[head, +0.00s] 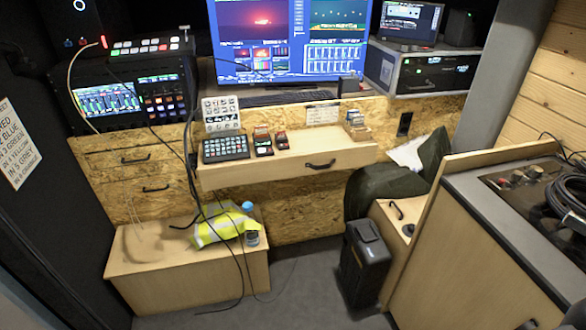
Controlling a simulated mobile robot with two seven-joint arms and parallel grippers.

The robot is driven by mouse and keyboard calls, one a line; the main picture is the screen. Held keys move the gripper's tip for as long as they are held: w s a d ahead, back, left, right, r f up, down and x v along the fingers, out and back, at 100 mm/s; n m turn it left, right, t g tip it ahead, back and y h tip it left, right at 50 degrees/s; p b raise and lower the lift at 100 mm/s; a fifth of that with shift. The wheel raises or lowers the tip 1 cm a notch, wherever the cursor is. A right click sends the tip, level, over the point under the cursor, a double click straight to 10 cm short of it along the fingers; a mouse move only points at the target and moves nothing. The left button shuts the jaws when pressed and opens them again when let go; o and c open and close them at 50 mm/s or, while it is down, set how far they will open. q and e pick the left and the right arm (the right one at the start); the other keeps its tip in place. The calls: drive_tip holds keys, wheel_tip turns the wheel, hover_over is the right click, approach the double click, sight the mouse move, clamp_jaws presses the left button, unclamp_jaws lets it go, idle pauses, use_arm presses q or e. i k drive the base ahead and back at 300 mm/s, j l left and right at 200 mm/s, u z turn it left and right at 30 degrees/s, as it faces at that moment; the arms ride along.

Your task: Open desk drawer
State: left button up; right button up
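The desk (300,146) is a light wooden shelf against the chipboard wall, below the large monitor. Its drawer front (255,178) is pale wood and looks shut, flush under the desk top. A dark bar handle (320,164) sits right of the middle of that front. Neither of my grippers shows in the head view.
A keypad (226,148) and small devices stand on the desk. Cables hang past its left end. Below left is a wooden box (190,270) with a yellow vest (224,227). A black case (363,265) and dark chair (385,188) stand right.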

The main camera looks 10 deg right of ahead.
sight(230, 175)
drive_tip(key=i+l+z, duration=0.2)
drive_tip(key=i+z, duration=0.15)
drive_tip(key=i, duration=0.15)
drive_tip(key=i+l+z, duration=0.1)
drive_tip(key=i+z, duration=0.3)
drive_tip(key=i+j+z, duration=0.1)
drive_tip(key=i+z, duration=0.25)
drive_tip(key=i, duration=0.2)
